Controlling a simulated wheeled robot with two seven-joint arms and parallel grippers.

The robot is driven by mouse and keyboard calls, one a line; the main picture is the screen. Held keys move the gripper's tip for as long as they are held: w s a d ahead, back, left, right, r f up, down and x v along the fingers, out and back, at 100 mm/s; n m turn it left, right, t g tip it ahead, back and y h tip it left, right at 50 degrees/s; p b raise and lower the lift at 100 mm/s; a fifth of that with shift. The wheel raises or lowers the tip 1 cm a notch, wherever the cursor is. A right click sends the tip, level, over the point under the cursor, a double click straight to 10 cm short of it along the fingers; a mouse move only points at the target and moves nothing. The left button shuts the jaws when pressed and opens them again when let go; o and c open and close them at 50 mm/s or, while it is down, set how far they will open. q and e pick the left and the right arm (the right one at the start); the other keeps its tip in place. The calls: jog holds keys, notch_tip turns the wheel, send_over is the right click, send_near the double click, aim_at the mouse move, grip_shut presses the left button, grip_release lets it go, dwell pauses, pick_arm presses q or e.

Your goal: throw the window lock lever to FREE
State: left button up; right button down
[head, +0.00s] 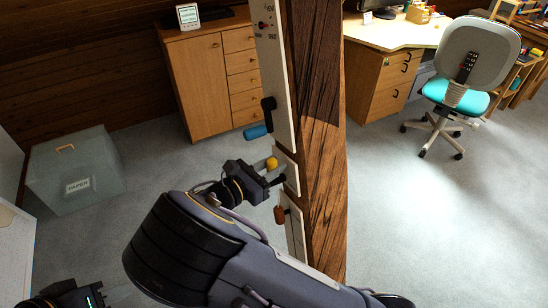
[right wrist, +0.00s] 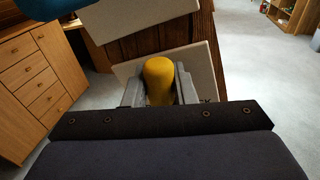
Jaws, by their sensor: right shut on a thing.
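A timber post (head: 318,120) carries white plates with several controls. A lever with a yellow knob (head: 271,164) sits on the middle plate (head: 287,172). My right gripper (head: 268,168) is shut on this yellow knob, which also shows between both fingers in the right wrist view (right wrist: 159,80). A blue-handled lever (head: 258,131) is on the plate above, and a brown knob (head: 281,214) is on the plate below. Lettering by the levers is too small or hidden, so I cannot tell which position is FREE. My left gripper (head: 112,294) is partly in view at the lower left, away from the post.
My right forearm covers the lower middle of the head view. A grey paper bin (head: 75,172) stands at left, a wooden cabinet (head: 203,85) behind the post. A desk (head: 390,35) and swivel chair (head: 470,70) stand at right. The carpet between them is clear.

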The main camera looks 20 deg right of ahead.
jog(key=w+n+p, duration=0.1)
jog(key=p, duration=0.1)
jog(key=shift+a+r+n+p, duration=0.1)
jog(key=shift+r+n+p, duration=0.05)
jog(key=shift+n+p, duration=0.2)
pick_arm(q)
jog(key=shift+r+p, duration=0.7)
jog(key=shift+r, duration=1.95)
pick_arm(e)
jog(key=shift+w+a+f+n+g, duration=0.1)
jog(key=shift+w+f+n+g, duration=0.25)
jog(key=shift+n, duration=0.3)
jog(key=c, duration=1.5)
grip_release()
